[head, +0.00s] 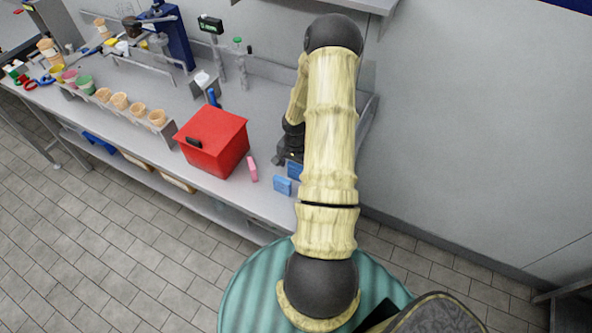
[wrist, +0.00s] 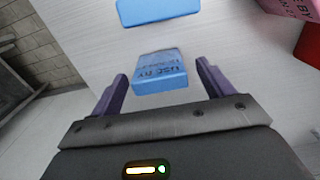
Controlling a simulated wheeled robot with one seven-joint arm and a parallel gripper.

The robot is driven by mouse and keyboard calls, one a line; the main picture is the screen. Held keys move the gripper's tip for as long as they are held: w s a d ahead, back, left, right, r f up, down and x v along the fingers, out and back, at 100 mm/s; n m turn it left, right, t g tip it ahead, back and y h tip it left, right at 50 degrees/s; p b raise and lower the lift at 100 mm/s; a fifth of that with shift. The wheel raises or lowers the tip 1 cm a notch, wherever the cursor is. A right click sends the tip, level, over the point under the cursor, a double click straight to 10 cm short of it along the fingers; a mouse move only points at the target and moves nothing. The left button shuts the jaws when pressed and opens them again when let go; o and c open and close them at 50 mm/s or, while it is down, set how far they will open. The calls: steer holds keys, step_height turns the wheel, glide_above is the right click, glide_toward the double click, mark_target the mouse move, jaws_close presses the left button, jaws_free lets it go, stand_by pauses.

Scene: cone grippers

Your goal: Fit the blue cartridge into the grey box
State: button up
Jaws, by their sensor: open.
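Two small blue blocks lie on the grey counter; I cannot tell which one is the cartridge. One block (wrist: 160,72) has dark "USE BY" lettering and lies ahead of and between my open fingers in the wrist view, with counter showing between it and the finger bar. The other (wrist: 157,11) is farther off at the top edge. In the head view they are near the counter's front, one in the open (head: 282,186) and one beside my arm (head: 295,170). My gripper (wrist: 160,82) is open and empty; my arm partly hides it in the head view. I cannot make out a grey box for certain.
A red box (head: 213,141) with a black handle stands left of the blue blocks, with a pink block (head: 252,169) between. A rack of cones (head: 120,101) and dispensers fill the counter's left. A wall (head: 470,130) rises behind.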

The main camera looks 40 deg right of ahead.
mark_target(296, 165)
stand_by(0.5)
steer(key=c, duration=1.2)
steer(key=shift+o, duration=0.2)
steer(key=shift+r, duration=0.15)
step_height(296, 165, up, 10)
steer(key=shift+f+b, duration=0.1)
steer(key=shift+b, duration=0.75)
